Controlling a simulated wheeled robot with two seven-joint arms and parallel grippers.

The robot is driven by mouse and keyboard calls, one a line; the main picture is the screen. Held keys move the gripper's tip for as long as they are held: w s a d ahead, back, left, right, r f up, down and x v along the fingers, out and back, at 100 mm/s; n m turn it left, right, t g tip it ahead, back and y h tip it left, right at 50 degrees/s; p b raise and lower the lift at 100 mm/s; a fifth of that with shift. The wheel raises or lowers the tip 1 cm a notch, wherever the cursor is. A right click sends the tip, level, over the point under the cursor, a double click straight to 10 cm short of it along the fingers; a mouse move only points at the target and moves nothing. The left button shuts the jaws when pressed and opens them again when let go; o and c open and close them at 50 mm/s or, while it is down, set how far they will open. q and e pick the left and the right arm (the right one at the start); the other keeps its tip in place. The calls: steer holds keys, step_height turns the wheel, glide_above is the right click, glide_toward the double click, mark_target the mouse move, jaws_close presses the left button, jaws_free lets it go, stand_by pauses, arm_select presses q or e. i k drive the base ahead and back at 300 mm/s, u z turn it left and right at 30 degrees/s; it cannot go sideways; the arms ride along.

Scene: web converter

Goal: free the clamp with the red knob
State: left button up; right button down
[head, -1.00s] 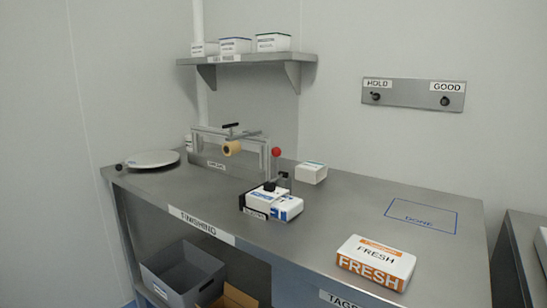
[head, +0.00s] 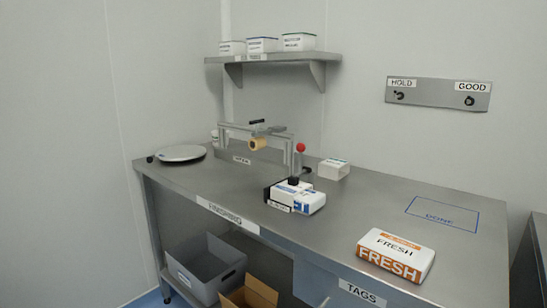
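The red knob (head: 300,147) tops a small upright clamp lever (head: 298,165) on the steel bench. The clamp stands over a white and blue box (head: 304,197), with a dark block (head: 275,192) at the box's left end. The clamp's dark foot appears to touch the top of the box; the exact contact is too small to tell. Neither of my grippers shows in the head view.
A roll holder with a tan roll (head: 257,143) stands behind the clamp. A FRESH box (head: 396,256) lies front right, near the blue DONE outline (head: 442,214). A small white box (head: 334,169) sits behind. A round plate (head: 181,153) is far left.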

mark_target(293, 180)
steer(key=u, duration=0.45)
steer(key=k, duration=0.55)
steer(key=u, duration=0.6)
steer(key=i, duration=1.3)
steer(key=z, duration=0.85)
